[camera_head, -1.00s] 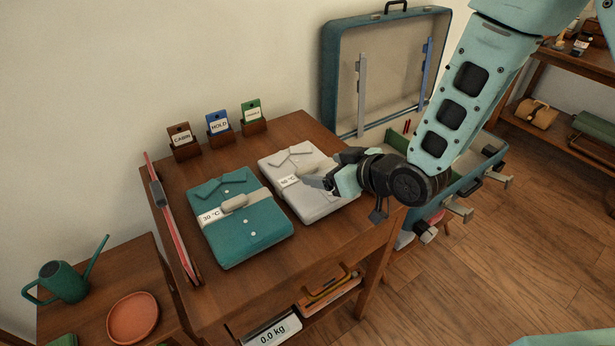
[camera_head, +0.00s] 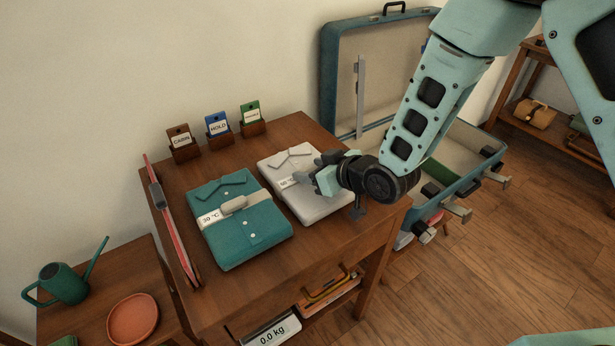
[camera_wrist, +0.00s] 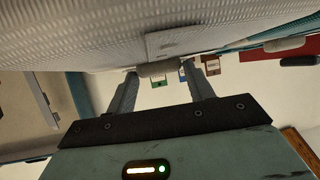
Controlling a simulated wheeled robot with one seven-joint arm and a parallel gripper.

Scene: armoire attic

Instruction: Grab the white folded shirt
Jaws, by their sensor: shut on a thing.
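The white folded shirt (camera_head: 323,207) lies flat on the wooden table, right of a teal folded shirt. It has a collar at its far end and a band with a label across it. My gripper (camera_head: 311,181) is over the middle of the white shirt and hides part of its band. In the wrist view, the white shirt (camera_wrist: 85,35) fills the top, and the fingers (camera_wrist: 162,70) are on either side of the grey grip piece (camera_wrist: 158,69) on its band. My gripper is shut on this piece. The shirt seems to rest on the table.
The teal folded shirt (camera_head: 247,240) lies close on the left. Three tag holders, including the blue one (camera_head: 218,125), line the back edge. An open suitcase (camera_head: 465,190) stands at the right behind my arm. A red flat object (camera_head: 173,220) leans along the left edge.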

